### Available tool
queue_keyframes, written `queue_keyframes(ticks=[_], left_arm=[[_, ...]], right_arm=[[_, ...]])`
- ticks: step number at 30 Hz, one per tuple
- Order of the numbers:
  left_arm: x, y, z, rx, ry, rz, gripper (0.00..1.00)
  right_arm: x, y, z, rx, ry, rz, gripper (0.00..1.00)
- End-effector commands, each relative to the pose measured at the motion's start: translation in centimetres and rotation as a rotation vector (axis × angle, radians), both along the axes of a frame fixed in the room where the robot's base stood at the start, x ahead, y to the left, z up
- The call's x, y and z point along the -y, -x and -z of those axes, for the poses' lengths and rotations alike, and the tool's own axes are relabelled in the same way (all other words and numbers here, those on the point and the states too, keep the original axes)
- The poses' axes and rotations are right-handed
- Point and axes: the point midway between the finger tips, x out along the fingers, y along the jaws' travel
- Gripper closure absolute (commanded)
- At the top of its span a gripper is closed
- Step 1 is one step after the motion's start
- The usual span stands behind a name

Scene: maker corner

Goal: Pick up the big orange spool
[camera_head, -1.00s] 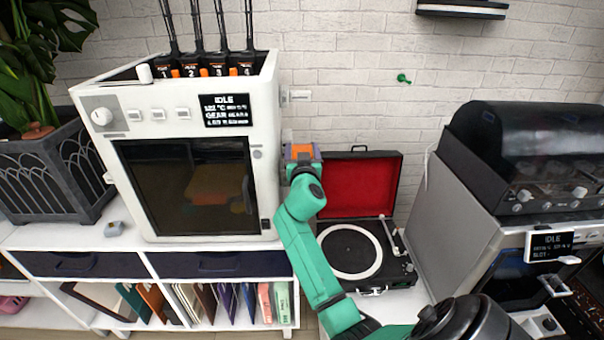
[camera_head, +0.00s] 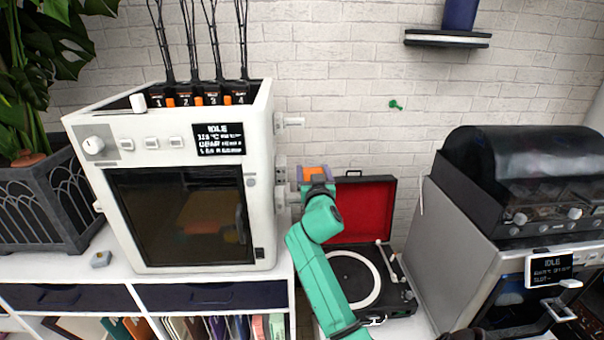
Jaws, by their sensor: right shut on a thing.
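The orange spool (camera_head: 315,173) shows only as a small orange patch at my right gripper (camera_head: 314,186), just right of the white printer's side. My right gripper is shut on it, and the gripper and wrist hide most of it. My green right arm reaches up to it from the bottom of the view. My left gripper is not in view.
The white printer (camera_head: 88,190) stands on the white cabinet at left, with holders (camera_head: 290,122) on its right side. An open record player (camera_head: 372,215) is behind my right arm. A grey machine (camera_head: 470,232) stands at right. A wall shelf (camera_head: 460,39) is above.

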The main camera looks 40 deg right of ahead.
Motion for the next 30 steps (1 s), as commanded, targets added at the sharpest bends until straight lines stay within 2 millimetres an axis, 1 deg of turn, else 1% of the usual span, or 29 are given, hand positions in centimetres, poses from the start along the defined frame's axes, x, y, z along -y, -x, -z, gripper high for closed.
queue_keyframes(ticks=[1, 2, 12, 15, 18, 21, 30], left_arm=[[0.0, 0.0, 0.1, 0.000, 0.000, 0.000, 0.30], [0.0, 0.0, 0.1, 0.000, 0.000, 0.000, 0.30], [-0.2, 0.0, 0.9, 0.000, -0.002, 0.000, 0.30], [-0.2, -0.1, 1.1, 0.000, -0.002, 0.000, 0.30], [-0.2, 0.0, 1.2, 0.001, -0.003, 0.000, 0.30], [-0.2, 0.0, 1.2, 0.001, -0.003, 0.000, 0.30], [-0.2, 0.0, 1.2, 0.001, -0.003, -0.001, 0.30]], right_arm=[[0.8, 0.6, -0.5, 0.009, 0.009, 0.001, 0.94], [1.2, 1.0, -0.6, 0.009, 0.011, 0.000, 0.94], [7.6, 5.9, -0.4, 0.007, 0.012, 0.000, 0.95], [9.0, 7.0, -0.5, 0.007, 0.013, -0.001, 0.95], [10.0, 7.7, -0.5, 0.009, 0.011, -0.002, 0.94], [10.5, 8.0, -0.6, 0.010, 0.010, -0.003, 0.94], [10.6, 8.1, -0.6, 0.011, 0.009, -0.002, 0.94]])
